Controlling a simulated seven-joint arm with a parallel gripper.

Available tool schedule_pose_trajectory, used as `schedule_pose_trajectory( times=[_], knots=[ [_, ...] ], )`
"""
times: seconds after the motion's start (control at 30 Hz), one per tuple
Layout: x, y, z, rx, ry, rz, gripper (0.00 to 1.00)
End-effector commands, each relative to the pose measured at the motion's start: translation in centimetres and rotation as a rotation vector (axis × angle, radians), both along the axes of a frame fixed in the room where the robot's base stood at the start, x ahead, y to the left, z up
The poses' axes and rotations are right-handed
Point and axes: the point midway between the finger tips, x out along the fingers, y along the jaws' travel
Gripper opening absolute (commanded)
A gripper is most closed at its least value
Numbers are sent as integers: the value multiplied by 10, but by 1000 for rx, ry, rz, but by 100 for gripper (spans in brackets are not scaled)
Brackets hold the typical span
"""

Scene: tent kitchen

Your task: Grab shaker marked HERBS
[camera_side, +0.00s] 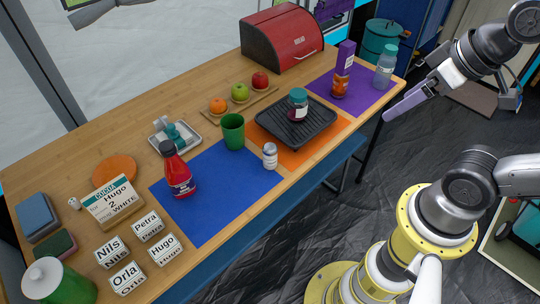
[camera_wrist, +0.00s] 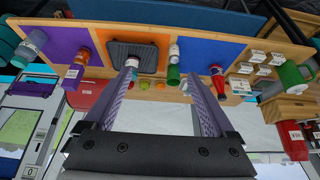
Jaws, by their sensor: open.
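A small pale shaker with a grey top (camera_side: 270,156) stands upright at the blue mat's edge nearest the orange mat; its label is too small to read. It also seems to show in the wrist view (camera_wrist: 174,50). A jar with a teal lid and dark contents (camera_side: 298,105) stands on the black grill plate. I cannot read HERBS on any container. My gripper (camera_wrist: 162,70) is open and empty. In the side view its purple fingers (camera_side: 405,101) are in the air off the table's right front edge, well apart from the containers.
The blue mat (camera_side: 225,205) also holds a red bottle (camera_side: 177,170) and a green cup (camera_side: 232,131). A red bread box (camera_side: 282,38) stands behind. Name blocks (camera_side: 148,225) stand at left.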

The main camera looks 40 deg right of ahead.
Motion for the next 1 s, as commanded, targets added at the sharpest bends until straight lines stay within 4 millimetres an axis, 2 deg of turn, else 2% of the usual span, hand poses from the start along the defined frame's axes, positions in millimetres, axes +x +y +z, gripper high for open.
schedule_pose_trajectory(
  times=[0.13, 0.27, 0.37, 0.47, 0.6, 0.77, 0.87, 1.0],
  knots=[
    [0, 0, 0, -14, -1, 26, 90],
    [3, 0, 4, -71, -16, 131, 90],
    [15, 0, 20, -143, -54, 249, 90],
    [36, 1, 34, -216, -60, 381, 90],
    [75, 4, 44, -316, -34, 583, 90],
    [131, 11, 40, -406, 18, 815, 90],
    [169, 18, 26, -446, 62, 964, 90],
    [218, 29, -8, -475, 128, 1149, 90]
  ],
)
